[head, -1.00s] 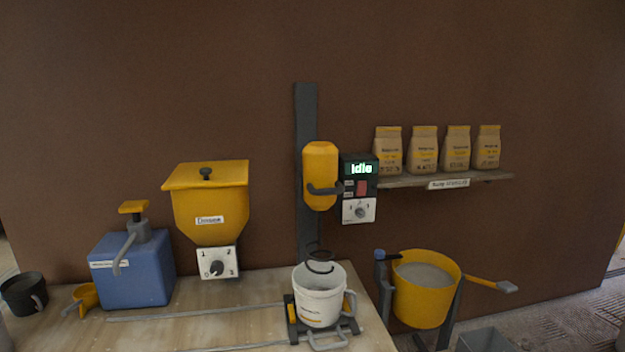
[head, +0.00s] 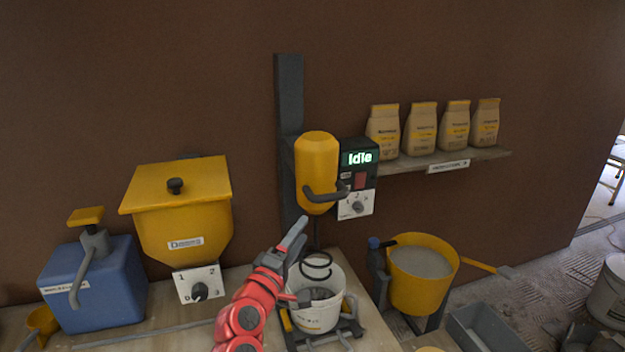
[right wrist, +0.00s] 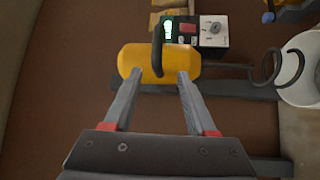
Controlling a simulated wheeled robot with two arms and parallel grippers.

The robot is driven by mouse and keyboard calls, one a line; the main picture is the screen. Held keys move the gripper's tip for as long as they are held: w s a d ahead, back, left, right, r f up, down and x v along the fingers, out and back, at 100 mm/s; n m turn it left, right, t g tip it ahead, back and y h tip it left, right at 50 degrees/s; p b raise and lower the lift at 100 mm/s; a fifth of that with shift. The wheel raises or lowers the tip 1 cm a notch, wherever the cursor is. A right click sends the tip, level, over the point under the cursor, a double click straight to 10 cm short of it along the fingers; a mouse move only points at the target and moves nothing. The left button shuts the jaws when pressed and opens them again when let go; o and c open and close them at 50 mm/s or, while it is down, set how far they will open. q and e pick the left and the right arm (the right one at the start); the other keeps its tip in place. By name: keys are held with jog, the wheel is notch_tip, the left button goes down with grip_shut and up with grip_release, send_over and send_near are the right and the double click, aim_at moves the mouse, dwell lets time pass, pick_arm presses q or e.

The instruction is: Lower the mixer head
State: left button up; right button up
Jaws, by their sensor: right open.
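The yellow mixer head (head: 317,168) is mounted on a dark upright post (head: 289,130), with a grey bar handle (head: 322,194) across its front. Its coiled whisk (head: 316,268) hangs down at the mouth of a white bucket (head: 318,312). My right gripper (head: 298,232) is below and in front of the head, fingers pointing up. In the right wrist view the two fingers (right wrist: 158,76) are apart with nothing between them. There the mixer head (right wrist: 200,62) and its handle (right wrist: 157,48) lie just beyond the fingertips. My left gripper is out of view.
A control box reading "Idle" (head: 359,158) sits right of the head. A yellow hopper (head: 180,215) and blue dispenser (head: 95,285) stand left. A yellow tub (head: 412,293) is right of the bench, below a shelf (head: 440,161) of paper bags.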

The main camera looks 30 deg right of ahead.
jog(key=s+p+x, duration=0.1)
jog(key=p+x, duration=0.4)
jog(key=x, duration=1.2)
jog(key=shift+d+r+m+g, duration=0.3)
jog(key=shift+d+r, duration=0.05)
jog(key=shift+d, duration=0.1)
grip_shut()
jog(key=shift+r, duration=0.1)
